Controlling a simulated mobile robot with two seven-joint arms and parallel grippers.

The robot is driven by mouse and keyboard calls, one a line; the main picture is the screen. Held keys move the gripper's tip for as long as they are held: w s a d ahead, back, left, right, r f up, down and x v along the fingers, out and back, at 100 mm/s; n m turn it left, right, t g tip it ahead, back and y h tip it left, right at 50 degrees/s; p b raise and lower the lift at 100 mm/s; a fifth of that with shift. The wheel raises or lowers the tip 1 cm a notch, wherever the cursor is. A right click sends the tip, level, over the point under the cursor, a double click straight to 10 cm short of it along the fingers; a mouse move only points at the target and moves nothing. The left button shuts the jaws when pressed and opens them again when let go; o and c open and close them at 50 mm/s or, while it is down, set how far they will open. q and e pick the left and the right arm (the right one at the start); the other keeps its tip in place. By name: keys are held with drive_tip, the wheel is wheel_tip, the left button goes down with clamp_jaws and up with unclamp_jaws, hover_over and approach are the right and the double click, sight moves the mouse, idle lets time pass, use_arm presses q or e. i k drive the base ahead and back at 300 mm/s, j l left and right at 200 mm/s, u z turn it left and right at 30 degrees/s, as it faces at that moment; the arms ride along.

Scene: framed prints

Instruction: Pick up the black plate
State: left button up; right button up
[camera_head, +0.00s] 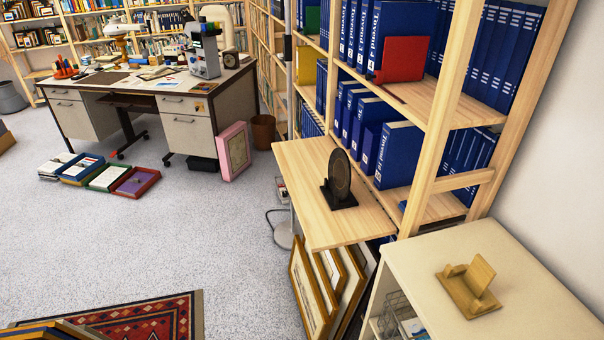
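The black plate (339,174) is round and dark. It stands upright on its edge in a small black stand (343,199). The stand rests on a light wooden shelf board (313,186) that juts out from the bookshelf in the middle of the view. Neither of my grippers shows in the head view.
A cream cabinet (535,305) with a wooden stand (470,287) is at the lower right. Framed prints (312,290) lean under the shelf board. Blue binders (398,155) fill the shelves behind the plate. A desk (180,103) stands at the back left. Grey floor (200,225) is open.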

sight(338, 167)
drive_tip(key=i+j+u, duration=0.1)
drive_tip(key=u, duration=0.3)
drive_tip(key=i+j+u, duration=0.1)
drive_tip(key=u, duration=0.3)
drive_tip(key=i+u, duration=0.15)
drive_tip(key=u, duration=0.25)
drive_tip(key=i, duration=1.45)
drive_tip(key=i+z, duration=0.3)
drive_tip(key=i+j+z, duration=0.35)
drive_tip(key=i, duration=0.15)
drive_tip(key=l+z, duration=0.1)
drive_tip(key=z, duration=1.3)
